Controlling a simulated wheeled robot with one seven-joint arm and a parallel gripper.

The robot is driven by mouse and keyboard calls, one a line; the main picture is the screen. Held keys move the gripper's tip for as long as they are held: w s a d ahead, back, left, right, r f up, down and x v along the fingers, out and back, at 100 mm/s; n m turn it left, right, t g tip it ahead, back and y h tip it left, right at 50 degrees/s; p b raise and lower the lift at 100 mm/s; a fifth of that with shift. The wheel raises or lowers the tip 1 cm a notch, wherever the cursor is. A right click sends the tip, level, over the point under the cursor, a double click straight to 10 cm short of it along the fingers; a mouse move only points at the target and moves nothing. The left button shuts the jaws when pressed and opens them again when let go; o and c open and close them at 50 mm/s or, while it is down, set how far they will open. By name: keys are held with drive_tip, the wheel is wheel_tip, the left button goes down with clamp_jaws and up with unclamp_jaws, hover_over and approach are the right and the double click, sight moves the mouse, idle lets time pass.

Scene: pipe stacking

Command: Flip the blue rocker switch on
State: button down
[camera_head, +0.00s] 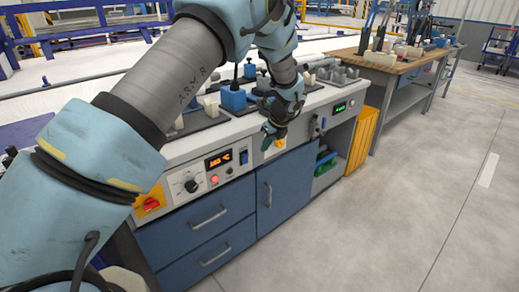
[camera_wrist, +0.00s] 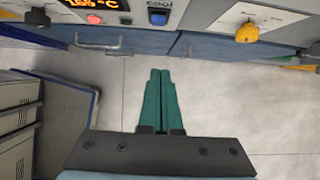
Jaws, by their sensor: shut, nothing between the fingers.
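The blue rocker switch (camera_head: 244,157) sits on the front control panel of the workbench, just right of the orange display. It also shows in the wrist view (camera_wrist: 158,17) at the top, under a "COOL" label. My gripper (camera_head: 268,140) is in front of the panel, to the right of the switch in the head view. In the wrist view its green fingers (camera_wrist: 160,74) are together and empty, pointing toward the panel below the switch. The fingertips are apart from the switch. I cannot tell the rocker's position.
The panel also holds an orange display (camera_head: 217,160), a red button (camera_head: 214,180), a black knob (camera_head: 191,186), a red-and-yellow rotary switch (camera_head: 151,204) and a yellow knob (camera_wrist: 247,33). Blue drawers (camera_head: 205,215) with handles lie below. The floor in front is clear.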

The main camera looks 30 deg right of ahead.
sight(247, 156)
drive_tip(key=shift+w+a+f+p, duration=0.3)
drive_tip(key=shift+w+f+p, duration=0.25)
drive_tip(key=shift+w+f, duration=0.7)
drive_tip(key=shift+w+a+f+p, duration=0.25)
drive_tip(key=shift+w+f+p, duration=0.3)
drive_tip(key=shift+w+f, duration=0.75)
drive_tip(key=shift+w+a+f+p, duration=0.3)
drive_tip(key=shift+w+f+p, duration=0.25)
drive_tip(key=shift+w+f, duration=0.7)
drive_tip(key=shift+w, duration=0.1)
drive_tip(key=shift+w+a+r+g, duration=0.2)
drive_tip(key=shift+w+r+g, duration=0.05)
drive_tip(key=shift+w+g, duration=0.45)
drive_tip(key=shift+s+d, duration=0.15)
drive_tip(key=shift+s, duration=0.05)
drive_tip(key=shift+r, duration=0.2)
